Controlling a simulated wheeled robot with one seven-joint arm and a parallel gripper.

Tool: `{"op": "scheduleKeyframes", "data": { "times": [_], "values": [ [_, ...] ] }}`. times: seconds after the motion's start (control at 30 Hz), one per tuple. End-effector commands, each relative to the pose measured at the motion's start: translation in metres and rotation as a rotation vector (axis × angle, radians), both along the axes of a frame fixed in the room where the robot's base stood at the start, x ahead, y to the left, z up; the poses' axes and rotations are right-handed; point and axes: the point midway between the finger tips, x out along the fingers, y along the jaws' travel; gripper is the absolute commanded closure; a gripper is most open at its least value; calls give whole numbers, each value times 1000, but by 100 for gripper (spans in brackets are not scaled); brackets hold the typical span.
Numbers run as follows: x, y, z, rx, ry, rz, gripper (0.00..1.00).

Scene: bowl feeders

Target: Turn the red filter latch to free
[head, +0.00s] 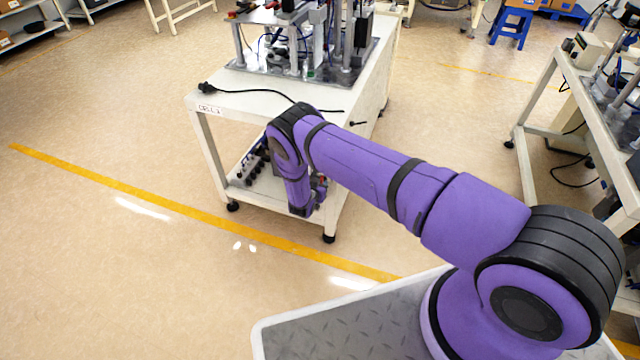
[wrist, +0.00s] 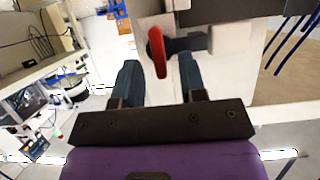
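The red filter latch (wrist: 157,52) shows in the wrist view as a curved red handle, upright in the picture. It joins a dark horizontal stem with a grey fitting (wrist: 194,42) on its right. My gripper (wrist: 160,72) is open, with its two dark blue fingers apart. The latch stands just beyond the fingertips, in line with the gap between them, nearer the left finger. I cannot tell whether either finger touches it. In the head view my arm hides the latch, and the gripper end is down beside the white bench's lower shelf.
The white bench (head: 205,105) carries a machine on a metal plate and a black cable (head: 250,91). Small dark fittings (head: 252,165) sit on its lower shelf, left of my arm. Blue tubes (wrist: 289,42) hang at the right in the wrist view. Open floor lies left of the bench.

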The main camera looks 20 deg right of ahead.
Motion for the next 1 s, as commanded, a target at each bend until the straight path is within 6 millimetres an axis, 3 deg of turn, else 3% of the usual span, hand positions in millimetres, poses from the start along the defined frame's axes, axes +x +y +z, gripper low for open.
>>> {"op": "scheduleKeyframes", "data": {
  "times": [0.47,0.63,1.0],
  "values": [
    [11,-8,-5,-1,1,0,62],
    [10,-8,-5,-1,1,0,98],
    [10,-8,-5,23,-16,-1,100]
  ]
}}
